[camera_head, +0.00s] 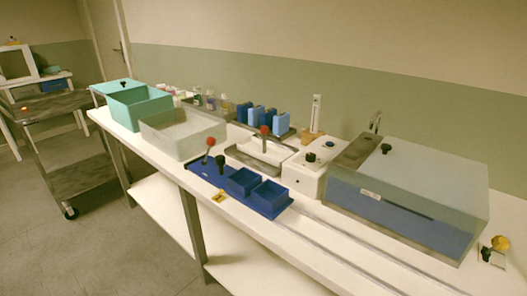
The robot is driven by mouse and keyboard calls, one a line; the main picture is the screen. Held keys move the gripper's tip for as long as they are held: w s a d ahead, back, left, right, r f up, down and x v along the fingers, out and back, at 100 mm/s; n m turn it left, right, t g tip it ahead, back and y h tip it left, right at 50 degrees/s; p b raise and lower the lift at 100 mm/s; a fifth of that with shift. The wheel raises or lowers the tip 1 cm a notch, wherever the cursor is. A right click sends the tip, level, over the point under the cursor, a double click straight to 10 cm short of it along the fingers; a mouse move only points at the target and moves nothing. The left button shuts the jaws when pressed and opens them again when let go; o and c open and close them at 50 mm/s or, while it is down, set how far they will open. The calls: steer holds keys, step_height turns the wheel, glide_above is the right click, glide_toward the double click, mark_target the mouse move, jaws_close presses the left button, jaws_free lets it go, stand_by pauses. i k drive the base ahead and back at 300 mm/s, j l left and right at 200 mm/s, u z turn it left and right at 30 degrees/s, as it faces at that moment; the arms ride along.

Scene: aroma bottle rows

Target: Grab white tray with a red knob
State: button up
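A white tray (258,153) sits near the middle of the long white table in the head view. A red knob (264,130) on a dark stem stands up from the tray. A second red knob (210,141) on a stem stands to its left, at the rear left end of a blue tray (276,210); I cannot tell exactly what it is fixed to. My gripper is not in view.
A clear bin (186,146) and a green bin (138,122) stand left of the white tray. Blue bottles (281,122) stand behind it. A white device with black knobs (313,185) and a large covered blue box (405,190) stand to the right.

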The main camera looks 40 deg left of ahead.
mark_target(273, 155)
steer(key=k+j+z, duration=0.1)
steer(key=j+z, duration=0.35)
steer(key=j, duration=1.1)
